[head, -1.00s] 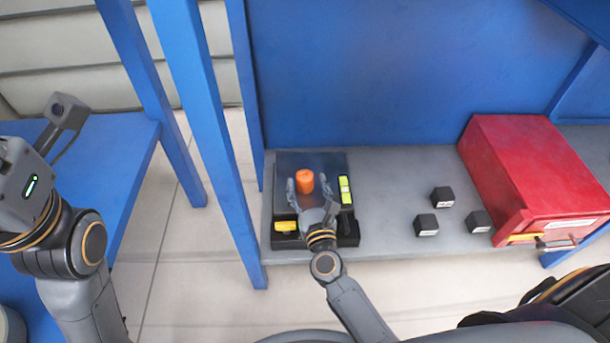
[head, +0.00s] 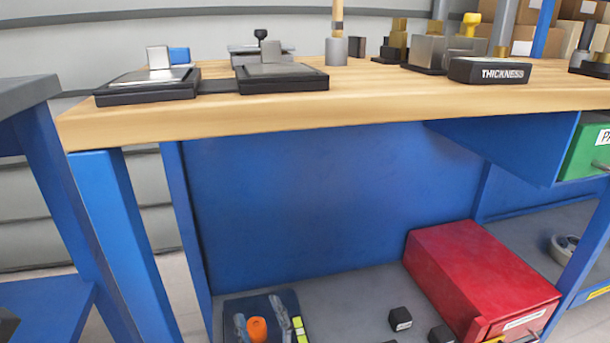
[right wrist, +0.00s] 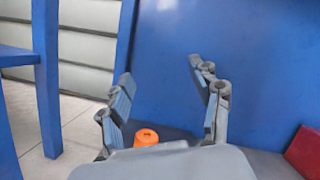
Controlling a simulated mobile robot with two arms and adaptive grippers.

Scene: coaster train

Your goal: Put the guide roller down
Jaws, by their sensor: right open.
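The guide roller, an orange cylinder (head: 257,329), stands upright in the dark tray (head: 232,305) on the lower shelf, at the bottom edge of the head view. My right gripper (head: 259,312) is open, with one finger on each side of the roller in that view. In the right wrist view the roller (right wrist: 146,138) shows low between the spread fingers of the right gripper (right wrist: 160,75), with a gap to the right finger. The roller's lower part is hidden there. My left gripper is out of view.
A yellow-green spirit level (head: 299,329) lies at the tray's right. Black blocks (head: 400,319) and a red box (head: 478,280) stand further right on the shelf. The wooden bench top (head: 350,100) overhangs above, with fixtures on it. A blue leg (head: 105,230) stands left.

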